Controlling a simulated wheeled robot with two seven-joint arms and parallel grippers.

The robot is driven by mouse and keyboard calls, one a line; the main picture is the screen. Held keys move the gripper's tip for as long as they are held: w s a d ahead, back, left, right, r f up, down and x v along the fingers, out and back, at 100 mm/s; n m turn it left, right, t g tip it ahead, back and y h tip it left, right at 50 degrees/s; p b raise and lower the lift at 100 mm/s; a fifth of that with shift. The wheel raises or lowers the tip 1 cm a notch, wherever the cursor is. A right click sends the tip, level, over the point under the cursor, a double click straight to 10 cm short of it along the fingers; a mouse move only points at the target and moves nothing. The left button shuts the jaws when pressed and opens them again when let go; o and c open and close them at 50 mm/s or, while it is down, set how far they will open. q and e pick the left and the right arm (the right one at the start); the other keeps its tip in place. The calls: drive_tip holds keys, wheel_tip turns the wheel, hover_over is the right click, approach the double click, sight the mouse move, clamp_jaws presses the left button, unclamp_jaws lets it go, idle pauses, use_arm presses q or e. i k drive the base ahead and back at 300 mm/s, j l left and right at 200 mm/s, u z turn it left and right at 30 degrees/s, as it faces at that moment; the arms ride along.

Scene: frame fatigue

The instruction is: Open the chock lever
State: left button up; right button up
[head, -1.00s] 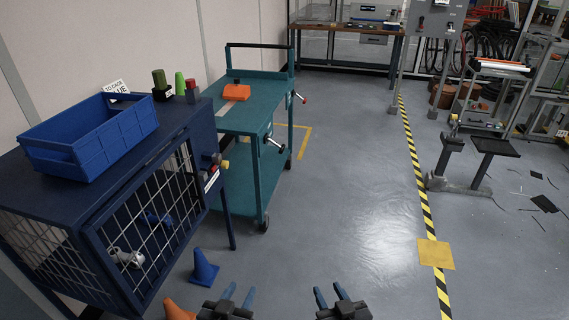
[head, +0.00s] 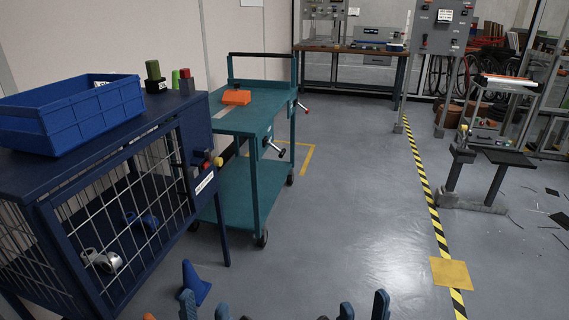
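A teal cart (head: 264,185) stands left of centre. I cannot tell from a label which is the chock lever. My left gripper (head: 204,309) and my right gripper (head: 363,309) show at the bottom edge, mostly cut off. The fingers of each are apart with nothing seen between them. Both are well in front of the cart and touch neither lever.
A blue mesh cage (head: 150,215) with a blue bin (head: 75,118) on top stands at left. A blue cone (head: 195,283) is on the floor beside it. An orange block (head: 236,97) lies on the cart. The floor between cart and striped line (head: 428,190) is clear.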

sight(282, 152)
drive_tip(key=i+z, duration=0.2)
drive_tip(key=i, duration=0.3)
drive_tip(key=i+j+z, duration=0.1)
drive_tip(key=i+z, duration=0.15)
drive_tip(key=i, duration=0.25)
